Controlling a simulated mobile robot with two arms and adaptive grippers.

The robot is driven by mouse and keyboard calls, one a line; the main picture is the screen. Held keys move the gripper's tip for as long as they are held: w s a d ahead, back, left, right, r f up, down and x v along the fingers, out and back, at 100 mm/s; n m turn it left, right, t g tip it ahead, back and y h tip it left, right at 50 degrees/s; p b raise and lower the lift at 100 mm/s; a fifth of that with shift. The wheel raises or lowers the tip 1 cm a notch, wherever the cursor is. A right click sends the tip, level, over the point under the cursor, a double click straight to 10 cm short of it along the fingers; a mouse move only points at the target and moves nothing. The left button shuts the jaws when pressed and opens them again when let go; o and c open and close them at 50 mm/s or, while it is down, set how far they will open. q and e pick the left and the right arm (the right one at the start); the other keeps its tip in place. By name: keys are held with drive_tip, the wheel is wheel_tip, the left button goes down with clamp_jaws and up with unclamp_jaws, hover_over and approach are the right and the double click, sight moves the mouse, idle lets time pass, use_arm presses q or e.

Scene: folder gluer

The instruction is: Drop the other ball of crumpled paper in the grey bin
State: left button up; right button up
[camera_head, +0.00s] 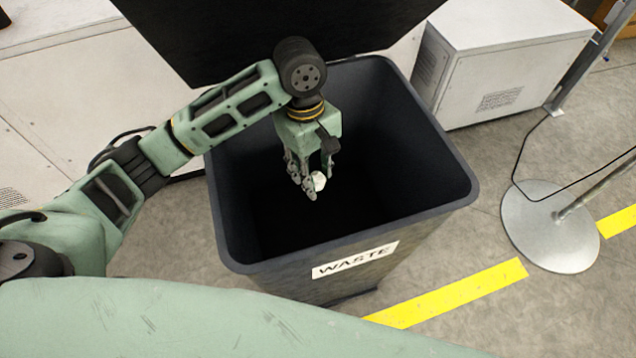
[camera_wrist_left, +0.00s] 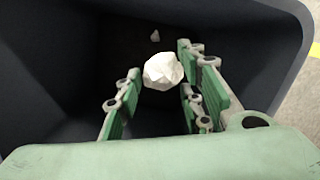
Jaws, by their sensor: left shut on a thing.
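The grey bin (camera_head: 456,196) stands open in the middle of the head view, with a WASTE label on its front. My left gripper (camera_head: 313,184) points down over the bin's opening. It is shut on a white ball of crumpled paper (camera_head: 319,181), which also shows between the fingers in the left wrist view (camera_wrist_left: 163,71). Below it in the left wrist view, a small pale piece of crumpled paper (camera_wrist_left: 155,36) lies in the dark inside of the bin. My right gripper is not in view.
The bin's dark raised lid (camera_head: 270,35) is behind the opening. A white cabinet (camera_head: 505,60) stands at the back right. A round metal base (camera_head: 548,228) with a pole is on the floor at right, near yellow floor tape (camera_head: 450,295) and a black cable.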

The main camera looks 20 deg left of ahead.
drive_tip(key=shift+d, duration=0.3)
use_arm(q)
drive_tip(key=o, duration=0.9)
drive_tip(key=shift+w+r, duration=0.1)
drive_tip(key=shift+r, duration=0.15)
drive_tip(key=r, duration=0.4)
drive_tip(key=a+r, duration=0.1)
drive_tip(key=r, duration=0.2)
drive_tip(key=shift+w, duration=0.3)
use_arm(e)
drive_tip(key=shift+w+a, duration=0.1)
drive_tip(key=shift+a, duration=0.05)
use_arm(q)
drive_tip(key=shift+s+f, duration=0.1)
